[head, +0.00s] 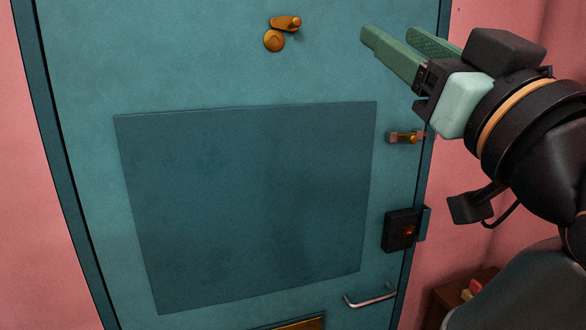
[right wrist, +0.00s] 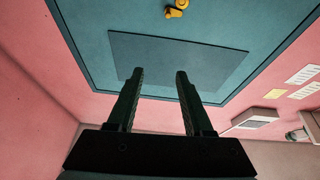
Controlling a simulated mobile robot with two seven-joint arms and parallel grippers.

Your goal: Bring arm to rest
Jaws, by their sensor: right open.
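My right arm comes in from the right in the head view. My right gripper (head: 398,42) has green fingers that point up and left, in front of the upper right part of a teal door (head: 200,70). Its fingers are apart with nothing between them. In the right wrist view the two fingers of the gripper (right wrist: 161,75) are also spread, with the door and its darker panel (right wrist: 175,60) beyond them. My left gripper is in neither view.
The door has a brass knocker-like fitting (head: 274,40), a small brass bolt (head: 406,137), a black lock box (head: 402,230) and a silver handle (head: 370,298). Pink walls (head: 20,150) flank it. A wooden stand (head: 450,295) with small items is at the lower right.

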